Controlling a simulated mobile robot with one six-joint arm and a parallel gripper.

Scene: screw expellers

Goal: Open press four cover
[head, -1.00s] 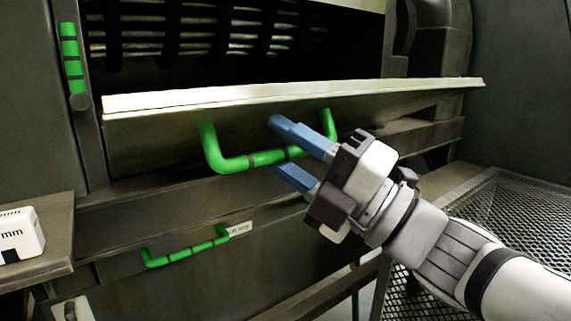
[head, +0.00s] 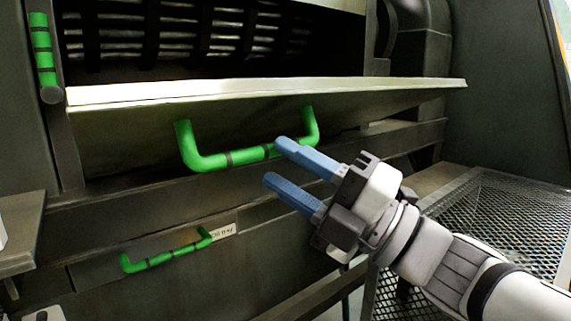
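The press cover (head: 330,108) is a grey metal flap with a pale top edge, tilted outward and down, with the slatted press interior (head: 190,32) showing above it. A green handle with dark bands (head: 212,161) is on the cover's outer face. My gripper (head: 273,162) has two blue fingers, apart from each other and with nothing between them. It is just right of and below the handle, with the upper fingertip close to the bar; whether they touch I cannot tell.
A smaller green handle (head: 165,258) is on the lower panel, beside a white label (head: 222,231). A green-banded vertical bar (head: 42,50) is at upper left. A mesh platform (head: 510,215) lies at right, and a ledge (head: 20,225) juts out at left.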

